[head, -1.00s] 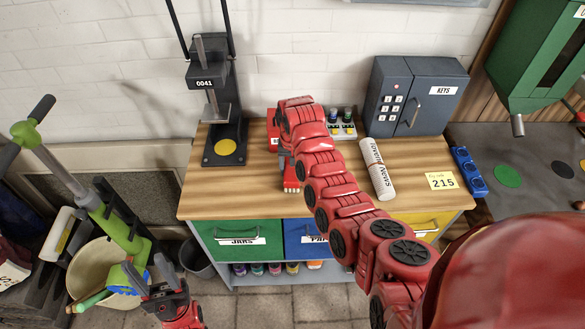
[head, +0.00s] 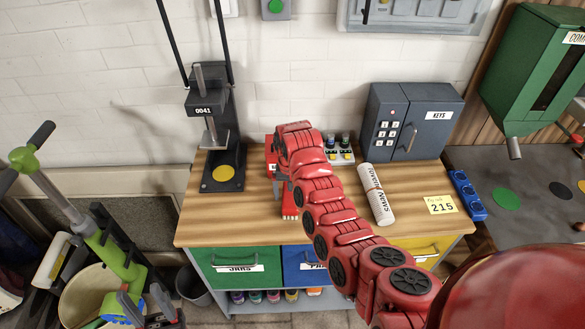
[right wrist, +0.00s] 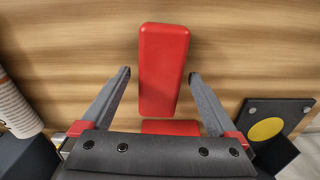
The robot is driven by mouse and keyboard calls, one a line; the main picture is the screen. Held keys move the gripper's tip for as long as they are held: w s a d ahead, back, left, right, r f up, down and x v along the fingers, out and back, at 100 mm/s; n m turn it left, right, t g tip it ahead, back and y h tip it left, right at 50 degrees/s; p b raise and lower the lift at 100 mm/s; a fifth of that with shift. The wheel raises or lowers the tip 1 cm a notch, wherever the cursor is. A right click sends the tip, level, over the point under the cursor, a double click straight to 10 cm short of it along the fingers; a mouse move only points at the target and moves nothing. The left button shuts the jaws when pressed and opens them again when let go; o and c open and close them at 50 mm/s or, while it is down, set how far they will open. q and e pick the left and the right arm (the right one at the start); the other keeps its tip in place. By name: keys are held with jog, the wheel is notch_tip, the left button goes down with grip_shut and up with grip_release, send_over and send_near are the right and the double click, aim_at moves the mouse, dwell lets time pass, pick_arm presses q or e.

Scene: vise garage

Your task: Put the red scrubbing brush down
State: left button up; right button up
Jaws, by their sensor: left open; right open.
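The red scrubbing brush shows as a red block (right wrist: 163,50) lying on the wooden bench top in the right wrist view. My right gripper (right wrist: 159,75) is open, with one finger on each side of the block and a visible gap to both. In the head view, my right arm hides most of this spot; a red end (head: 289,207) shows below the wrist. A second red piece (right wrist: 171,127) shows near the palm; I cannot tell whether it belongs to the brush. My left gripper (head: 147,307) is open at the lower left, away from the bench.
On the bench (head: 235,225) stand a press (head: 222,150) with a yellow disc, a rolled newspaper (head: 376,195), a key box (head: 408,122) and a yellow note (head: 441,205). A bucket (head: 85,295) is at the lower left. Bare wood lies left of the red end.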

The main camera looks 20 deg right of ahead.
jog(key=r, duration=0.1)
jog(key=r+b, duration=0.1)
jog(key=shift+d+r, duration=0.2)
jog(key=shift+r, duration=0.2)
jog(key=r+p, duration=0.1)
jog(key=r, duration=0.1)
jog(key=r+p, duration=0.1)
jog(key=r, duration=0.1)
jog(key=shift+s+d+p, duration=0.15)
jog(key=shift+d+p, duration=0.1)
jog(key=shift+p, duration=0.1)
notch_tip(320, 180, up, 9)
jog(key=shift+r+b, duration=0.2)
jog(key=shift+b, duration=0.1)
jog(key=shift+s+a, duration=0.1)
